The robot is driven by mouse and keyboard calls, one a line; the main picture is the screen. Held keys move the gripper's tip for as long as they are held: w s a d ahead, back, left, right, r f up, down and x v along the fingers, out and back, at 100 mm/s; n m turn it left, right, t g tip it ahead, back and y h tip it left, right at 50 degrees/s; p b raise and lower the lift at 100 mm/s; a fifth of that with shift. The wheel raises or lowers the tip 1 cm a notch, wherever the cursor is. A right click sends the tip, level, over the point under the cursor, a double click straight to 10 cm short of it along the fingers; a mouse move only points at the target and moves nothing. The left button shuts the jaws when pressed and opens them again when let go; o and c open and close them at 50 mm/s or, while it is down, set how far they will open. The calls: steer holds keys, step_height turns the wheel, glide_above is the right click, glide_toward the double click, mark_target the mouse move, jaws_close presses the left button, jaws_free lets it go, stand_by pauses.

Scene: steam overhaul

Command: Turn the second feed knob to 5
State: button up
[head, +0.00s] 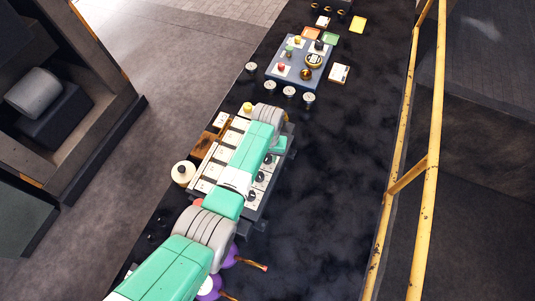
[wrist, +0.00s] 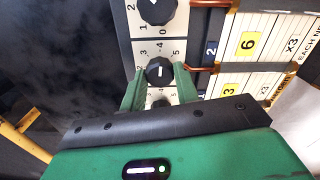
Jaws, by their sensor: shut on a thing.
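The pointer's exact reading is not clear. My gripper (wrist: 160,76) has its green fingers on both sides of this knob and is shut on it. In the head view, my arm covers part of the cream panel (head: 207,170), and the fingertips are hidden there.
Another knob (wrist: 156,10) lies beyond, and a partly hidden one (wrist: 160,104) lies nearer. Copper pipes and cream label strips (wrist: 247,43) run to the right. A blue-grey box (head: 299,62) stands farther along the dark bench. A yellow railing (head: 411,175) runs at right.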

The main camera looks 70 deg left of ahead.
mark_target(268, 157)
steer(key=m, duration=0.4)
steer(key=shift+r+m, duration=0.1)
steer(key=shift+m, duration=2.5)
steer(key=o, duration=1)
steer(key=shift+c, duration=0.2)
step_height(268, 157, up, 8)
steer(key=shift+f+p, duration=0.15)
steer(key=shift+p, duration=0.4)
